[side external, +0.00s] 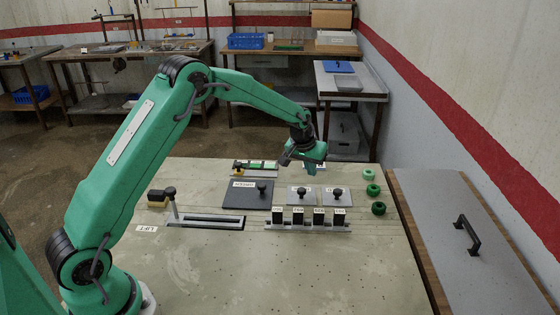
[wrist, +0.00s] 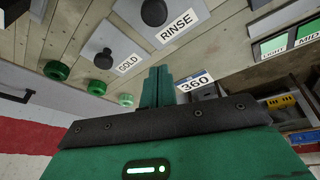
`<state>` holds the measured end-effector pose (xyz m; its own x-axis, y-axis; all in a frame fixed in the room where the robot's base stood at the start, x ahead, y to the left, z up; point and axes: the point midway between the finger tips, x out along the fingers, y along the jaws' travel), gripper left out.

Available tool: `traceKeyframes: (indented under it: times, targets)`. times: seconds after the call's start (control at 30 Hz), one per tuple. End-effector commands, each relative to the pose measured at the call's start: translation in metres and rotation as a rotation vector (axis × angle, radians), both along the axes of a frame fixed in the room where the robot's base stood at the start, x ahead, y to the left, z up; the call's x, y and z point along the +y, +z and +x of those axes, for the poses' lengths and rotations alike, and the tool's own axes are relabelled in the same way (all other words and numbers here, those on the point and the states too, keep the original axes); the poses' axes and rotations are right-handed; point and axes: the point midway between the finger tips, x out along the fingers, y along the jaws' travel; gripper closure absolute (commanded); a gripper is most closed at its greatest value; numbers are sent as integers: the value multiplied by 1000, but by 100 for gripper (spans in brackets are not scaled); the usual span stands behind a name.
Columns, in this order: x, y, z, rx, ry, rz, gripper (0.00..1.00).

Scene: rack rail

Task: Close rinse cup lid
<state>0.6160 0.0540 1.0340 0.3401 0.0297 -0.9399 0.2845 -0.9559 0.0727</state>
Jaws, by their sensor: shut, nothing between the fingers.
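The rinse lid is a light grey plate with a round black knob (wrist: 154,12) beside a RINSE label (wrist: 177,28), at the top of the wrist view. In the side view it seems to be the left of two small grey plates (side external: 293,201), lying flat. I cannot tell whether a cup opening is exposed. My gripper (side external: 312,168) is in the air above the table, behind and above the plates. Its green fingers (wrist: 157,78) are together and empty, apart from the knob.
A similar GOLD plate with a knob (wrist: 107,53) is beside the rinse plate. Green rings (side external: 374,190) line the table's right side. A dark plate (side external: 236,197) lies left, and a rack of black blocks (side external: 308,226) stands in front. The front of the table is clear.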

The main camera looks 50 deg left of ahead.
Motion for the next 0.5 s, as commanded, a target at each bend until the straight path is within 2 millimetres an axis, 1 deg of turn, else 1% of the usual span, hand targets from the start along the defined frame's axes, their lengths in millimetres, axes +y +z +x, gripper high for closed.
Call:
traceKeyframes:
  times: [0.03,0.3,0.5]
  targets:
    - [-1,7,-2,-2,0,0,100]
    - [-5,43,-15,-2,-1,-2,100]
    - [-7,64,-22,-2,-1,-2,100]
